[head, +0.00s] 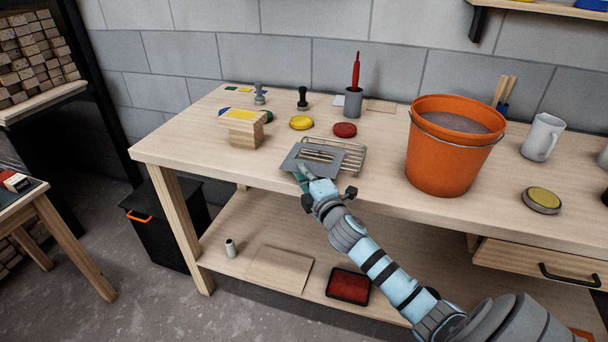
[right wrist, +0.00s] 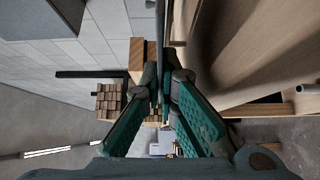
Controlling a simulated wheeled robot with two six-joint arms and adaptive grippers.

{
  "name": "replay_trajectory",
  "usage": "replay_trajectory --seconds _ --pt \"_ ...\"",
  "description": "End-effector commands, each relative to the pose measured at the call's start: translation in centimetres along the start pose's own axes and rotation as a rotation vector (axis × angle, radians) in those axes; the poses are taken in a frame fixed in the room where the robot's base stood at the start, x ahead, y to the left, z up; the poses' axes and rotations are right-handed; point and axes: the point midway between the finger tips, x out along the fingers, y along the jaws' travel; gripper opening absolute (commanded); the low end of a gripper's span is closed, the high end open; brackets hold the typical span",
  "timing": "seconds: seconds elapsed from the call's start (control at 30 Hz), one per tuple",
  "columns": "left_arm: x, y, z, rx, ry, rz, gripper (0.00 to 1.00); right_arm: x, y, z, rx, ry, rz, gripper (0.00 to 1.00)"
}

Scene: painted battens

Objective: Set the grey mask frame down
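The grey mask frame (head: 292,160) is a thin flat plate with a rectangular opening, above the front of the worktable. It overlaps a wire rack (head: 352,158); I cannot tell whether it touches the rack. My right gripper (head: 302,175) is at the frame's near left edge, its fingers closed on that edge. In the right wrist view, the teal fingers of the gripper (right wrist: 162,105) converge on the thin plate, seen nearly edge-on as a dark strip (right wrist: 160,60). My left gripper is in neither view.
An orange bucket (head: 446,165) stands right of the rack. A wooden block stand (head: 246,134) is to the left. Yellow (head: 301,122) and red (head: 345,129) round pads and a grey cup (head: 353,103) with a red tool sit behind.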

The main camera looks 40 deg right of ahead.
Motion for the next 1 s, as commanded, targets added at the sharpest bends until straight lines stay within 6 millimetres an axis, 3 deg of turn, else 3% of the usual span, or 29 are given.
replay_trajectory --seconds 0.07,0.17,0.57,0.77,1.0 --pt "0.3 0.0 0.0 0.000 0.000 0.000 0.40 0.0 -0.3 0.0 0.000 0.000 0.000 0.00" --pt "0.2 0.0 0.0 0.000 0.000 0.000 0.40 0.0 -0.2 0.0 0.000 0.000 0.000 0.13" --pt "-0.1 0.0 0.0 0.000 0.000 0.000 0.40 -0.5 0.1 0.0 -0.001 0.000 -0.001 0.13" --pt "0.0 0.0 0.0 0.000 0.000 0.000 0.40 -4.0 -0.1 0.0 -0.004 0.002 -0.002 0.13" --pt "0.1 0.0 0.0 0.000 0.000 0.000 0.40 -9.6 0.0 -0.1 -0.002 0.003 -0.003 0.13"
